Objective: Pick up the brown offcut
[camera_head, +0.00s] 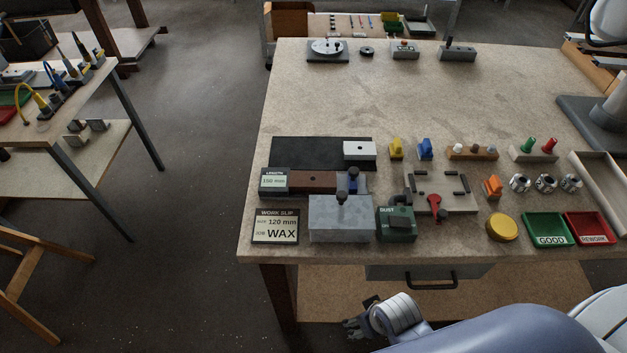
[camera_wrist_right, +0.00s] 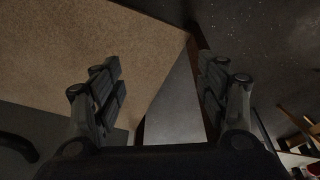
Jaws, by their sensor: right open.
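A dark reddish-brown block (camera_head: 312,182) lies on the workbench (camera_head: 330,105), between the LENGTH sign and a grey clamp-like fixture. It is the only brown piece of that kind I see, and I cannot tell for sure that it is the offcut. My right gripper (camera_head: 360,322) is low in front of the bench's front edge, below the top and apart from the block. In the right wrist view its two fingers (camera_wrist_right: 160,88) stand wide apart with nothing between them. My left gripper is not in view.
A grey metal block (camera_head: 338,222), a green device (camera_head: 396,224) and a WORK SLIP sign (camera_head: 275,226) stand along the front edge near the brown block. A drawer handle (camera_head: 431,283) juts out under the top. The bench's back middle is clear.

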